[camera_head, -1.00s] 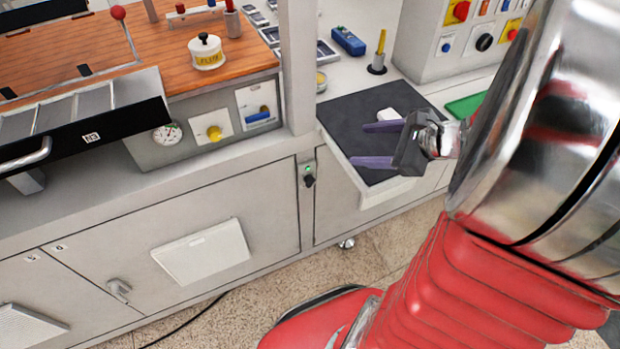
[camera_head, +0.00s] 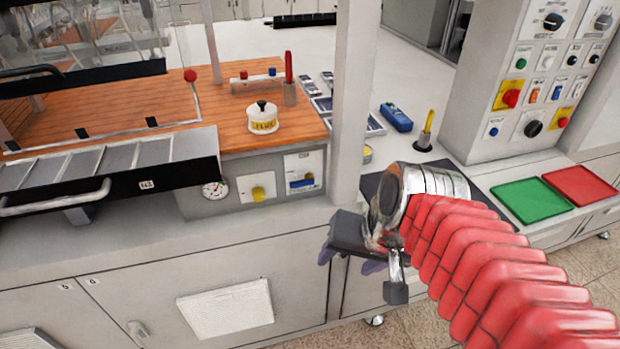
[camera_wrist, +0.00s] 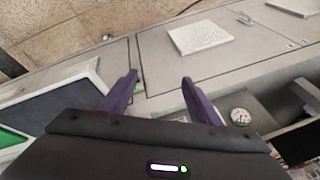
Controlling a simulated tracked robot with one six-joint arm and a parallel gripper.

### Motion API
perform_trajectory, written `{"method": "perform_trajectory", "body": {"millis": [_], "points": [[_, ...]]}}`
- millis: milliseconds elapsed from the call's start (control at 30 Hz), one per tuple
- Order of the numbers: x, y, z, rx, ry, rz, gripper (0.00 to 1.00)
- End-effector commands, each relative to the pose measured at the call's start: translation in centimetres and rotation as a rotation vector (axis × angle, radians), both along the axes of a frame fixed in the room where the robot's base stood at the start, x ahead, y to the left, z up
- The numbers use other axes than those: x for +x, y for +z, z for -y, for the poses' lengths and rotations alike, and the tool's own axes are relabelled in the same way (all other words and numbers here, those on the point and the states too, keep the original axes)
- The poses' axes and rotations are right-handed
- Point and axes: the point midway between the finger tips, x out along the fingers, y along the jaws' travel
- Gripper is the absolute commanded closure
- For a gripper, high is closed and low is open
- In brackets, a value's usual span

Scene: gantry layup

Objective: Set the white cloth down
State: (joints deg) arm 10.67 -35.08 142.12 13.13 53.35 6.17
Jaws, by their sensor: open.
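I cannot make out the white cloth in either view now; my arm covers most of the dark mat in the head view. My gripper (camera_head: 350,262) is in front of the cabinet, beside the white-edged tray with the dark mat (camera_head: 371,186). Its purple fingers are apart in the wrist view (camera_wrist: 160,80), with nothing between them. The mat (camera_wrist: 58,112) shows at the left of the wrist view, and its visible part is bare.
A green tray (camera_head: 534,200) and a red tray (camera_head: 580,185) lie at the right under a control panel (camera_head: 535,90). A blue device (camera_head: 396,117) and a yellow-handled tool (camera_head: 427,130) stand behind the mat. A grey post (camera_head: 345,100) rises left of the arm.

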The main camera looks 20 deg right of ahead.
Motion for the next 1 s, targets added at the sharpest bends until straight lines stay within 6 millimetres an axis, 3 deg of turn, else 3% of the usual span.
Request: {"method": "perform_trajectory", "body": {"millis": [100, 300, 1000], "points": [[-0.6, 1.3, -0.7, -0.128, 0.161, 0.062, 0.43], [-1.0, 2.6, -0.8, -0.265, 0.317, 0.127, 0.43], [-1.0, 2.7, -0.8, -0.283, 0.334, 0.133, 0.43]]}}
